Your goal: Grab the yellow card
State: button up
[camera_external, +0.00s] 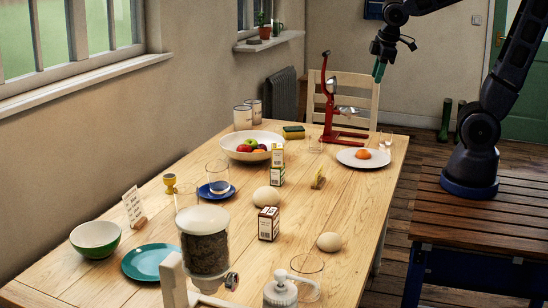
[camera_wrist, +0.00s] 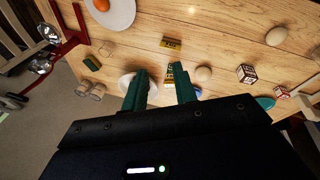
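A small yellow card (camera_external: 318,180) stands on the wooden table, right of the small boxes. In the wrist view a yellow piece with dark print (camera_wrist: 171,43), apparently this card, lies beyond my fingertips. My gripper (camera_external: 379,70) is high above the far right end of the table, well away from the card. In the wrist view my gripper (camera_wrist: 159,68) has its two green fingers spread apart, with nothing held between them.
A fruit bowl (camera_external: 232,148), a red juicer (camera_external: 335,128) and a plate with an orange item (camera_external: 347,161) are farther back. The table right of the card is fairly clear.

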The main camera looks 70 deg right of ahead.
jog(key=w+f+n+g+h, duration=0.2)
jog(key=w+f+n, duration=0.5)
jog(key=w+f, duration=0.5)
jog(key=n, duration=0.6)
send_near(319, 171)
jog(key=w, duration=0.1)
jog(key=shift+g+h, duration=0.4)
jog(key=x, duration=0.5)
jog(key=shift+w+d+f, duration=0.1)
jog(key=shift+d+f, duration=0.1)
jog(key=shift+d, duration=0.05)
jog(key=shift+s+x, duration=0.2)
jog(key=shift+x, duration=2.35)
jog(key=shift+a+f, duration=0.2)
jog(key=shift+f, duration=0.1)
grip_shut()
